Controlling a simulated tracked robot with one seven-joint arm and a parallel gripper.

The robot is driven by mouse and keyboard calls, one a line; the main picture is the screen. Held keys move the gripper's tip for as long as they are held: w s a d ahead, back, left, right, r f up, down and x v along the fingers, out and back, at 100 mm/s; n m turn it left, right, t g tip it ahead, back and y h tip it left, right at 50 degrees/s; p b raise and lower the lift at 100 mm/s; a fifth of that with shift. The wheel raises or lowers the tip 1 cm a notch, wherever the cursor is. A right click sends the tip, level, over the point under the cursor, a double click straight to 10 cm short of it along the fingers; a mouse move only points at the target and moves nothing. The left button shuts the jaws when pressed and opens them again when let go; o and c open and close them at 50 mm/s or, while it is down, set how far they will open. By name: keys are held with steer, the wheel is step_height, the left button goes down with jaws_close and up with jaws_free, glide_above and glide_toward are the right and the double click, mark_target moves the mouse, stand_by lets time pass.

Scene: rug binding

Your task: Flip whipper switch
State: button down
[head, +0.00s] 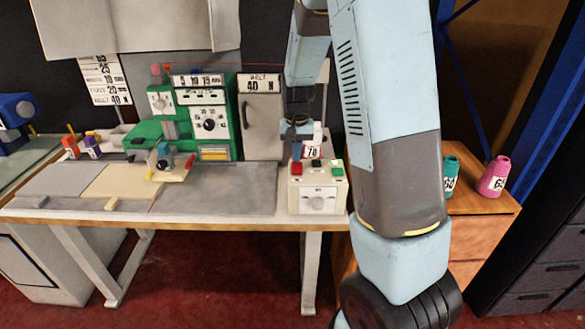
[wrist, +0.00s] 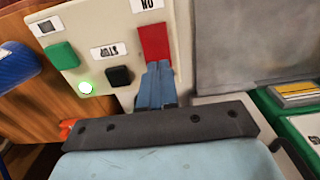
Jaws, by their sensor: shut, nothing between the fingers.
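A cream control box (head: 318,200) stands at the right end of the table. On its top are a red switch (head: 297,168), a black button and a green button (head: 337,170). The wrist view shows the red switch (wrist: 153,42), a black button (wrist: 119,77), a green button (wrist: 62,56) and a lit green lamp (wrist: 85,88). My gripper (head: 297,151) is above the box, its blue fingers shut and empty. In the wrist view the fingertips (wrist: 157,68) are at the edge of the red switch; I cannot tell whether they touch. No label I can read says whipper.
A green machine (head: 205,115) stands behind the grey tabletop (head: 235,190), left of the box. A white thing marked 70 (head: 317,140) is behind the box. Teal (head: 450,176) and pink (head: 494,178) cones stand on the wooden cabinet to the right.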

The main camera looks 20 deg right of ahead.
steer(key=shift+f, duration=0.65)
stand_by(0.3)
steer(key=shift+r, duration=3.55)
steer(key=shift+s+r, duration=0.15)
steer(key=s+r+n+t, duration=0.2)
steer(key=s+r+t, duration=0.1)
steer(key=s+r, duration=1)
steer(key=s+a+r+n+t, duration=0.1)
steer(key=s+r, duration=0.3)
steer(key=s, duration=1.1)
steer(key=shift+s+a+n+t, duration=0.2)
steer(key=shift+n+t, duration=0.1)
steer(key=shift+t, duration=0.5)
